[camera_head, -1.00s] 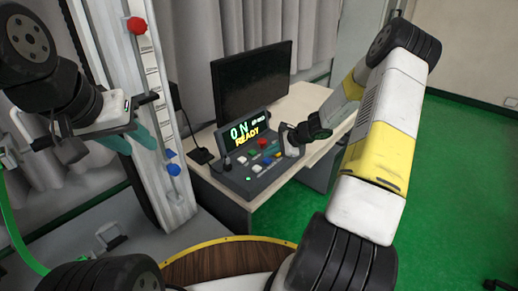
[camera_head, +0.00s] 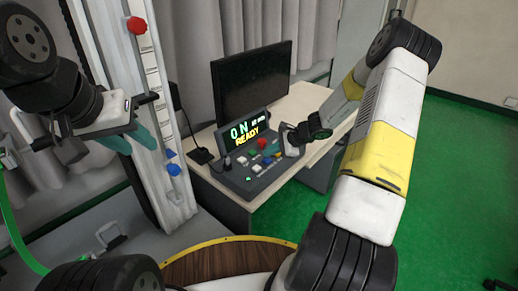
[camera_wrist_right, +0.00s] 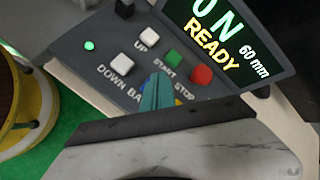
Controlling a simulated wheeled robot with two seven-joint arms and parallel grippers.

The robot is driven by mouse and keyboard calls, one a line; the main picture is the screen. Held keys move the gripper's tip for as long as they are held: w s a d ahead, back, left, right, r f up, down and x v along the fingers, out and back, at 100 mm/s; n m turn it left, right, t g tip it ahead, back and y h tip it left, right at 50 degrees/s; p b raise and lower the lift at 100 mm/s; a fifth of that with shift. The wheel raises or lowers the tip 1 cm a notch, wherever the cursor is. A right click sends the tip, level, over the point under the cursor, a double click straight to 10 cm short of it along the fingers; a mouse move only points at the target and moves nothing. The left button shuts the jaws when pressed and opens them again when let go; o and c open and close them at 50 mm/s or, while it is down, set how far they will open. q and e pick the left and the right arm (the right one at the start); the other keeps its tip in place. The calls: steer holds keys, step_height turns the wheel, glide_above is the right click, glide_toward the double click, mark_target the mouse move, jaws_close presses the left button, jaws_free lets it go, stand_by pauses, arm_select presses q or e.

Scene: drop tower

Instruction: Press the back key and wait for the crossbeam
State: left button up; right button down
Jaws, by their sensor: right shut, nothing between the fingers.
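The control box (camera_head: 262,172) stands on the desk; its lit display (camera_head: 245,131) reads "ON READY" with a small "60 mm" in the right wrist view (camera_wrist_right: 218,36). There, white UP (camera_wrist_right: 149,38) and DOWN (camera_wrist_right: 122,65) keys, a green START key (camera_wrist_right: 173,59) and a red STOP key (camera_wrist_right: 201,74) show. The label beginning "BA" is partly covered by my right gripper's teal fingertips (camera_wrist_right: 156,92), so the back key is largely hidden. My right gripper is shut, its tips over the key panel; contact cannot be told. My left gripper (camera_head: 131,143) is open and empty beside the tower. No crossbeam is identifiable.
The tall tower (camera_head: 150,100) with a red knob (camera_head: 137,25) and blue knobs (camera_head: 173,169) stands left of the desk (camera_head: 305,105). A dark monitor (camera_head: 252,78) stands behind the box. A round wooden top with a yellow rim (camera_head: 225,240) is at the front.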

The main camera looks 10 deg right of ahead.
mark_target(270, 161)
steer(key=shift+f, duration=0.1)
stand_by(0.7)
steer(key=shift+f, duration=0.3)
steer(key=shift+f, duration=0.5)
stand_by(0.7)
steer(key=shift+r, duration=3.4)
